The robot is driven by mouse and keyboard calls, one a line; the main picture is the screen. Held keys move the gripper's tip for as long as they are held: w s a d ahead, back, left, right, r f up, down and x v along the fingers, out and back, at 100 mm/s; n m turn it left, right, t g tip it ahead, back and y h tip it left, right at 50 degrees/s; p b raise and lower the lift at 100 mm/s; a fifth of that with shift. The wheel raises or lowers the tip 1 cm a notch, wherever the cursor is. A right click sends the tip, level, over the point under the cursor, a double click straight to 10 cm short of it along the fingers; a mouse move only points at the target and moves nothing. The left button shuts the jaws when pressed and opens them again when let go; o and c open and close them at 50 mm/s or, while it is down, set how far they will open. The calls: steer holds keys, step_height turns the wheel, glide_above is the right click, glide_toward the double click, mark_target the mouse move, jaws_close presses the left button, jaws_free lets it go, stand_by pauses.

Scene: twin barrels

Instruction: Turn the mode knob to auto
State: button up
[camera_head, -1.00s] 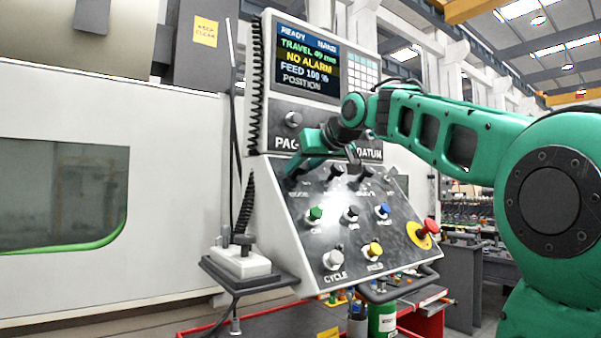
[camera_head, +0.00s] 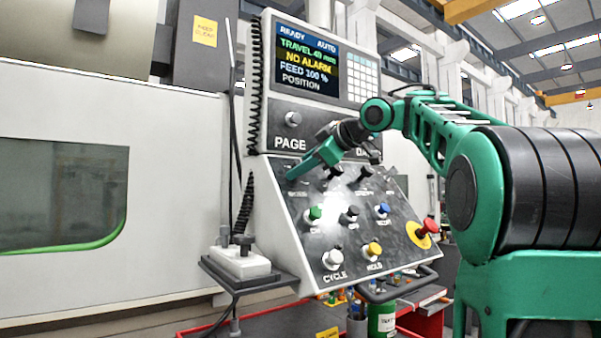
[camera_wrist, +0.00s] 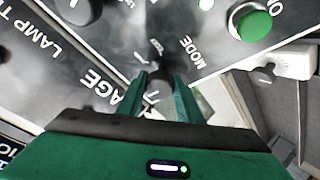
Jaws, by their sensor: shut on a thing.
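The mode knob (camera_wrist: 157,78) is a dark rotary knob on the sloping control panel, with the MODE label beside it in the wrist view. My gripper (camera_wrist: 160,84) is shut on it, one green finger on each side. In the head view my gripper (camera_head: 298,172) reaches down to the panel's upper left corner and hides most of the knob. The screen (camera_head: 308,62) reads READY and AUTO on its top line, with NO ALARM below. The knob's pointer is too small to read.
A green button (camera_head: 313,214), a blue button (camera_head: 383,209), a yellow button (camera_head: 374,249) and a red emergency stop (camera_head: 428,228) stick out from the panel (camera_head: 340,235). More dark knobs sit right of my gripper. A coiled cable (camera_head: 245,200) hangs at the panel's left edge.

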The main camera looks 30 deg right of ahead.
steer(key=shift+d+n, duration=0.1)
steer(key=shift+n, duration=0.2)
steer(key=o, duration=1)
steer(key=v, duration=1)
steer(key=shift+s+r, duration=0.1)
steer(key=shift+s, duration=0.15)
